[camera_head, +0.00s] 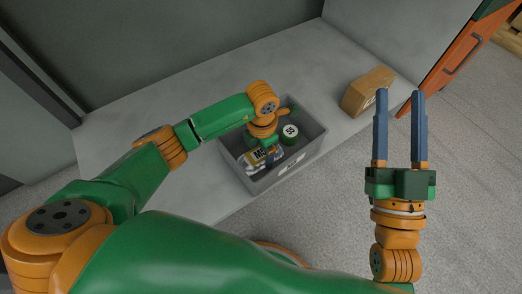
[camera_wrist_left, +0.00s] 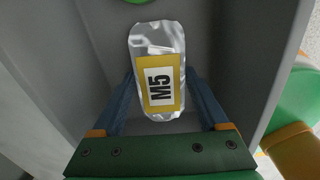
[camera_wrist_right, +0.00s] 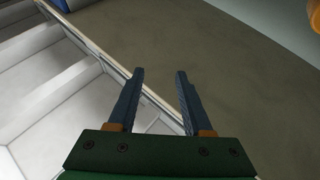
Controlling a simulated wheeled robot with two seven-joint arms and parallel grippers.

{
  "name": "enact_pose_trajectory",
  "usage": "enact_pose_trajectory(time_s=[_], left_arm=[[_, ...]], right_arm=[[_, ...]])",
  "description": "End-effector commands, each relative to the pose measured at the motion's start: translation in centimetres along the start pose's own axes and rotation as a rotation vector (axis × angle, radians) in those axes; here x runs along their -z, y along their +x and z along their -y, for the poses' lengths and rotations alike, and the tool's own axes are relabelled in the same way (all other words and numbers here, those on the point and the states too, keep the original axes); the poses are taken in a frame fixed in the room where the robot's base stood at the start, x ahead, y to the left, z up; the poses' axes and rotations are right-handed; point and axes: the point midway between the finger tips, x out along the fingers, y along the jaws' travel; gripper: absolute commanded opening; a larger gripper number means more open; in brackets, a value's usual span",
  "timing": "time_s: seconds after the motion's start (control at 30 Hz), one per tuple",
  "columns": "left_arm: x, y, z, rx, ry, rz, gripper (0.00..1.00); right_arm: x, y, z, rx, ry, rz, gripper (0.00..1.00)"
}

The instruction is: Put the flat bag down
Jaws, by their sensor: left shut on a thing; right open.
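The flat bag (camera_wrist_left: 157,105) is silver with a yellow-framed white label reading M5. In the left wrist view it lies between the two fingers of my left gripper (camera_wrist_left: 160,88), which is shut on it. In the head view the bag (camera_head: 256,162) shows inside the grey bin (camera_head: 242,177), partly hidden by my left wrist. My left gripper (camera_head: 268,148) reaches down into the bin. I cannot tell whether the bag touches the bin floor. My right gripper (camera_head: 400,128) is open and empty at the right, and its fingers also show in the right wrist view (camera_wrist_right: 157,98).
A brown box (camera_head: 367,92) stands on the grey surface (camera_head: 200,125) to the right. An orange cabinet (camera_head: 455,58) is at the upper right. The surface left of the bin is clear.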

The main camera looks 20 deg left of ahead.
Motion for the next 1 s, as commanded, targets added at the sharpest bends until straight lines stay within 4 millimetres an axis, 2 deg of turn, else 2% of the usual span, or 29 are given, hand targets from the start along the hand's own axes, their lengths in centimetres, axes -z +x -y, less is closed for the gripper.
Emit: enact_pose_trajectory(time_s=[0.4,0.43,0.5,0.8,0.87,1.0], left_arm=[[0.0,0.3,0.0,0.000,0.000,0.001,0.12],[0.0,0.3,0.0,0.000,0.000,0.000,0.79],[0.0,0.3,0.0,0.000,0.000,0.000,0.98],[0.0,0.1,0.0,0.000,0.000,0.000,1.00],[0.0,-0.1,0.0,0.000,0.000,0.000,1.00],[0.0,-1.1,0.0,-0.001,0.000,0.001,1.00]], right_arm=[[1.1,-0.1,0.1,0.003,-0.001,-0.059,0.50],[1.2,-0.1,0.1,0.003,-0.001,-0.065,0.50],[1.3,-0.1,0.1,0.003,-0.001,-0.071,0.50],[1.0,0.0,0.1,0.003,0.000,-0.047,0.50],[0.3,0.0,0.1,0.001,0.000,-0.010,0.50],[-2.5,-0.1,-0.3,-0.008,0.000,0.146,0.50]])
